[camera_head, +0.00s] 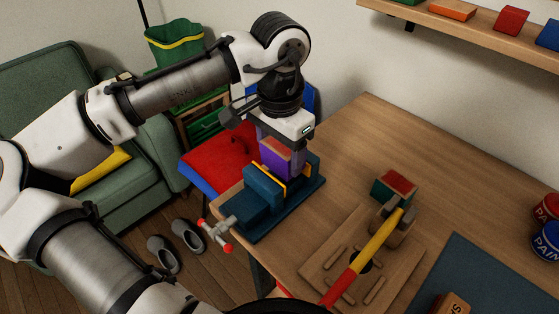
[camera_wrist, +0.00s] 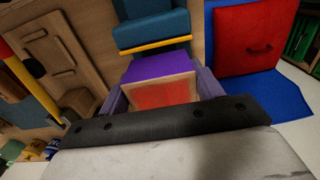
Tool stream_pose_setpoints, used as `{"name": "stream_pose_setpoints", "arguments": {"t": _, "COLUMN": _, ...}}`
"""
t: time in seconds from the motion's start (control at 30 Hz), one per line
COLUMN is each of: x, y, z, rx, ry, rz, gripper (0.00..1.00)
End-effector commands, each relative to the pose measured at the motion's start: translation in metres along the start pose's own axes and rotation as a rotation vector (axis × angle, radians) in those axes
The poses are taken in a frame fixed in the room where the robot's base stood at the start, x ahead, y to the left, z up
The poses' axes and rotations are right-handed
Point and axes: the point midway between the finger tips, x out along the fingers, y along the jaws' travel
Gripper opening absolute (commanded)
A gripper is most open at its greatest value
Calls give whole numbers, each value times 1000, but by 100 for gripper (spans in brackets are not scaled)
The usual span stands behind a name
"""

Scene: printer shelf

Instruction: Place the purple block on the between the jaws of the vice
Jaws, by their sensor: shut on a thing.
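The purple block (camera_head: 273,162) is between the two fingers of my gripper (camera_head: 281,150), which is shut on it. Its top is red with a pale wooden rim. The blue vice (camera_head: 262,206) sits at the table's left corner, with yellow strips on its jaws and a red-tipped handle. In the head view the block is upright at the jaws, its lower edge close behind the near yellow strip; I cannot tell how deep it sits. The wrist view shows the block's purple side (camera_wrist: 160,66) facing one yellow-edged jaw of the vice (camera_wrist: 152,30); the other jaw is hidden.
A hammer with a yellow and red handle (camera_head: 365,257) lies on a wooden board (camera_head: 328,250) right of the vice. A red and green block (camera_head: 394,187) stands beside it. Paint cans (camera_head: 545,240) are at the right edge. A red and blue chair (camera_head: 215,152) stands beyond the table.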

Motion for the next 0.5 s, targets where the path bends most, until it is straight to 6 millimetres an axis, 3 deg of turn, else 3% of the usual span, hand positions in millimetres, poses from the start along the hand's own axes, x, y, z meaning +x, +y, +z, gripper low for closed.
{"name": "stream_pose_setpoints", "arguments": {"t": 0.2, "x": 29, "y": 0, "z": 0, "rx": -1, "ry": -1, "rz": 0, "gripper": 40}}
{"name": "stream_pose_setpoints", "arguments": {"t": 0.5, "x": 32, "y": 0, "z": 0, "rx": -1, "ry": 0, "rz": 0, "gripper": 40}}
